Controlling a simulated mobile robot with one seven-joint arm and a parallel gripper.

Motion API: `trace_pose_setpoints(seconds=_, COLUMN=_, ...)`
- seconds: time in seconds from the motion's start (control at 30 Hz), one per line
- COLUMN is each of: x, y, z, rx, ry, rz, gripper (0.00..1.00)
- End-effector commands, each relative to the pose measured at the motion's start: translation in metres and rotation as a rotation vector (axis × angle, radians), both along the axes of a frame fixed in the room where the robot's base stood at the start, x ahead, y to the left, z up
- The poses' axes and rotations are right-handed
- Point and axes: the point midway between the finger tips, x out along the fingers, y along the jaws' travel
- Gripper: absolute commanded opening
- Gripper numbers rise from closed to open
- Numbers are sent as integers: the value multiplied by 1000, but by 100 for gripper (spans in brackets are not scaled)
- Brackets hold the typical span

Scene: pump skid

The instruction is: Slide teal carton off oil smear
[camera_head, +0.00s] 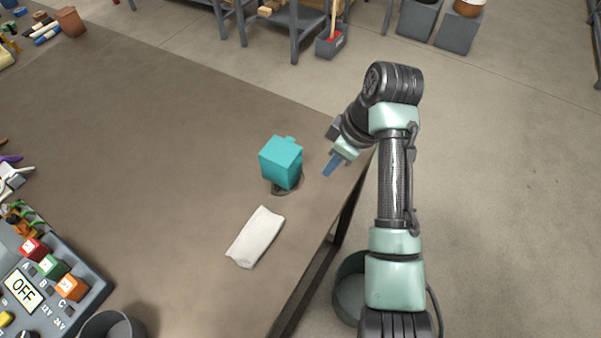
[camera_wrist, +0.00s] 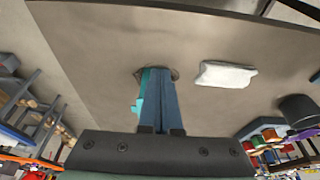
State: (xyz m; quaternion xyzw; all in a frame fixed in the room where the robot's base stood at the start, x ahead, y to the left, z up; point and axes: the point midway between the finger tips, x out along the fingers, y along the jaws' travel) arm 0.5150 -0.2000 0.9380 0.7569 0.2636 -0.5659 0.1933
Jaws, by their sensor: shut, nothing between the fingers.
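The teal carton (camera_head: 281,162) stands upright on the brown table, near its right edge. A dark oil smear (camera_head: 287,189) shows at the carton's near side, partly hidden under it. In the wrist view the smear (camera_wrist: 173,74) shows beyond my fingers, and the carton (camera_wrist: 139,106) is mostly hidden behind them. My gripper (camera_head: 329,170) is shut and empty, to the right of the carton, with a gap between them in the head view. Its blue fingers (camera_wrist: 156,72) are together in the wrist view.
A folded white cloth (camera_head: 256,237) lies in front of the carton; it also shows in the wrist view (camera_wrist: 226,75). A control box (camera_head: 45,280) with coloured buttons and a grey cup (camera_head: 112,325) are at the near left. The table left of the carton is clear.

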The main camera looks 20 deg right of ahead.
Motion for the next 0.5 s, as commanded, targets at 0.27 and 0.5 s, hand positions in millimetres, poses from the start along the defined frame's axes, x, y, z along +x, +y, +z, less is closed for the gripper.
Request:
trace_pose_setpoints(seconds=0.27, x=12, y=11, z=-52, rx=1, ry=2, rz=-2, gripper=0)
trace_pose_setpoints(seconds=0.5, x=29, y=23, z=-87, rx=-4, ry=-3, rz=3, gripper=0)
